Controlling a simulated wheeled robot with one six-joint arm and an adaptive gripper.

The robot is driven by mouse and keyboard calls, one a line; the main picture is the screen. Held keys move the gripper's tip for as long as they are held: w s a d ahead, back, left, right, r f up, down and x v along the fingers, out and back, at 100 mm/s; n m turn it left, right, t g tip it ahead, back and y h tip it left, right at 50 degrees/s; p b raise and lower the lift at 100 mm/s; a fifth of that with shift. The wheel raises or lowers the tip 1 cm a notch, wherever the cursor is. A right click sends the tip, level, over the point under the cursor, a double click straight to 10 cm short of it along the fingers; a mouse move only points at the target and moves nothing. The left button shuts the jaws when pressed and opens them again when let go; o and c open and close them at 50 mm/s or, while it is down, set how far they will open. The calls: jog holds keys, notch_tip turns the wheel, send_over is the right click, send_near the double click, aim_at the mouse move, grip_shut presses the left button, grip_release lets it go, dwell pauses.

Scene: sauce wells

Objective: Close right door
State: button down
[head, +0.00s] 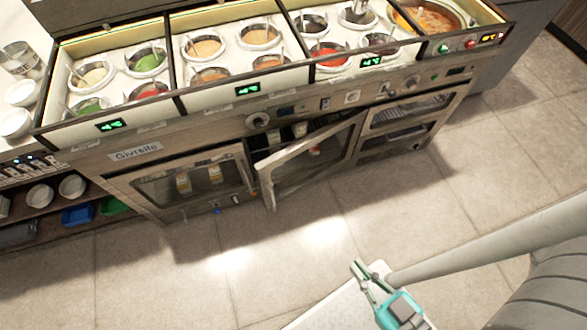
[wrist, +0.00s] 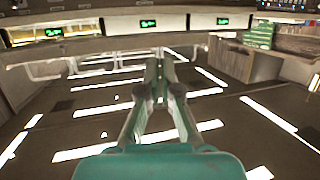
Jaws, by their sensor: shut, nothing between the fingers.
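The right door (head: 310,158) is a light-framed glass door under the counter. It stands ajar, its free left edge swung out over the floor and its right edge at the cabinet. Containers show dimly inside the gap. The left door (head: 190,186), also glass, looks closed. My gripper (head: 358,268) is low in the head view, in front of the cabinet and well apart from the right door. In the wrist view my gripper (wrist: 159,66) has its fingers together with nothing between them. I cannot make out the door clearly in the wrist view.
The counter (head: 210,105) above holds several sauce wells with green displays. An open shelf with bowls (head: 72,186) stands at left, and a rack compartment (head: 400,115) at right. The tiled floor (head: 270,250) between my gripper and the doors is clear.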

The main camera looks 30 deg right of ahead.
jog(key=w+f+m, duration=0.5)
jog(key=w+f, duration=0.1)
jog(key=f, duration=0.5)
jog(key=m+g, duration=0.3)
jog(key=m, duration=1)
send_near(264, 173)
notch_tip(264, 173, down, 4)
jog(key=w, duration=0.4)
jog(key=shift+w, duration=0.85)
